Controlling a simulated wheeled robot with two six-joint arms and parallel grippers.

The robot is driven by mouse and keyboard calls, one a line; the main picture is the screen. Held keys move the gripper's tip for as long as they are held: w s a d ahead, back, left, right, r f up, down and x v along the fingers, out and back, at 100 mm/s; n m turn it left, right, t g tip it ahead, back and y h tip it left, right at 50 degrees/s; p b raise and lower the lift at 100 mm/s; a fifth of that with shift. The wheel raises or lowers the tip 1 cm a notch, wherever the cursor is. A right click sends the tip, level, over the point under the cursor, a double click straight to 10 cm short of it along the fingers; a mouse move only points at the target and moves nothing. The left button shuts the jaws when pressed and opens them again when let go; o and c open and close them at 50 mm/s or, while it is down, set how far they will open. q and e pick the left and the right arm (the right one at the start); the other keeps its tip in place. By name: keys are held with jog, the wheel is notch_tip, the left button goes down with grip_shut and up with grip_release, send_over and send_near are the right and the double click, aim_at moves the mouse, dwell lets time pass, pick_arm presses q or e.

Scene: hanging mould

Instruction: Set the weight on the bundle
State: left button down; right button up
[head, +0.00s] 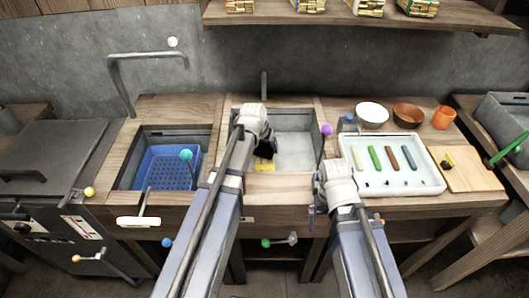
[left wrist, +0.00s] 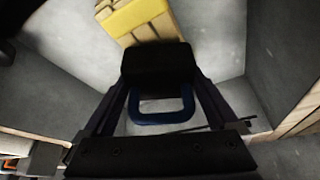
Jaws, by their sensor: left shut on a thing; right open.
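The weight, a black block (left wrist: 158,64) with a blue loop handle (left wrist: 160,116), is in my left gripper (left wrist: 162,104), which is shut on the handle. In the head view the dark weight (head: 268,148) hangs over the grey basin, partly hidden by my left arm. The bundle (left wrist: 145,20), pale with a yellow band, lies in the basin just beyond the weight. It also shows as a yellow patch in the head view (head: 264,165). I cannot tell whether weight and bundle touch. My right gripper (head: 317,207) is open and empty at the counter's front edge.
The grey basin (head: 295,155) has steep walls around the weight; its right part is clear. A blue perforated crate (head: 165,175) sits in the left basin. A white tray (head: 430,185) with coloured bars, two bowls and an orange cup (head: 444,117) stand right. A shelf (head: 330,17) holds several bundles.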

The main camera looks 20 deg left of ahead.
pick_arm(q)
jog(key=shift+f, duration=0.55)
pick_arm(e)
jog(key=shift+f, duration=0.55)
pick_arm(q)
jog(key=shift+f+b, duration=0.2)
jog(key=shift+b, duration=0.15)
grip_release()
jog(key=shift+r, duration=0.1)
pick_arm(e)
jog(key=shift+f, duration=0.15)
pick_arm(q)
jog(key=shift+r, duration=0.1)
jog(key=p+v, duration=1.1)
jog(key=v, duration=0.1)
jog(key=shift+p, duration=0.3)
pick_arm(e)
notch_tip(320, 180, up, 11)
jog(key=shift+r, duration=0.2)
